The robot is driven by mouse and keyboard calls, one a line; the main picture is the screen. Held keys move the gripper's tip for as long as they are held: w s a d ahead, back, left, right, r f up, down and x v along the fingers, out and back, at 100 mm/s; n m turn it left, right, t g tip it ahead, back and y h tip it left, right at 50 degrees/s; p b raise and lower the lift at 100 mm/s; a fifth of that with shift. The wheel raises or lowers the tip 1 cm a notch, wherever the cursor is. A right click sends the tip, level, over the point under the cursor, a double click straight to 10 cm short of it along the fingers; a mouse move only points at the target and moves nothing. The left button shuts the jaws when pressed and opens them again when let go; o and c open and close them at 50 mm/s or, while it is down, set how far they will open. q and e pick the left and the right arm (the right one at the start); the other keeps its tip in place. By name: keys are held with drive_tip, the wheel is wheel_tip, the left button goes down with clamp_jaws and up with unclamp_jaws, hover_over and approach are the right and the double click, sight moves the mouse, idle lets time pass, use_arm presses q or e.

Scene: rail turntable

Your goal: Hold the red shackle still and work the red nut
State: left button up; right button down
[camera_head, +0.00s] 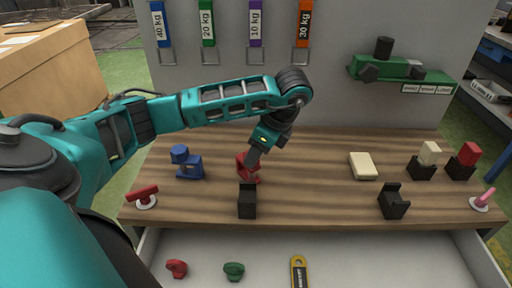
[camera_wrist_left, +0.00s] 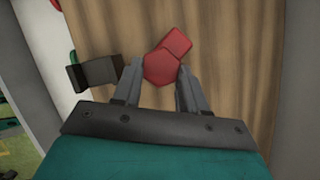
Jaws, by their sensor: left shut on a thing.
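The red shackle (camera_head: 247,170) stands on the wooden bench top, left of the middle. My left gripper (camera_head: 252,157) reaches down on it from above and covers part of it. In the left wrist view the red hexagonal nut (camera_wrist_left: 160,69) sits between the two fingertips of the left gripper (camera_wrist_left: 165,78), which are shut on it. Another red piece (camera_wrist_left: 177,41), seemingly part of the shackle, shows just beyond the nut. My right gripper is not in view.
A black holder (camera_head: 247,203) stands just in front of the shackle, and a blue shackle (camera_head: 188,167) stands to its left. A beige block (camera_head: 363,166) and another black holder (camera_head: 394,203) are to the right. The open drawer (camera_head: 372,262) lies below the front edge.

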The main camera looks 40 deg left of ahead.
use_arm(q)
drive_tip(key=shift+w+n+g+h+p, duration=0.15)
drive_tip(key=shift+n+g+h+p, duration=0.3)
drive_tip(key=shift+n+p, duration=0.9)
drive_tip(key=shift+n+g, duration=0.25)
drive_tip(key=shift+n, duration=0.4)
drive_tip(key=o, duration=1.3)
drive_tip(key=shift+a, duration=0.1)
drive_tip(key=shift+c, duration=0.2)
drive_tip(key=shift+o, duration=0.4)
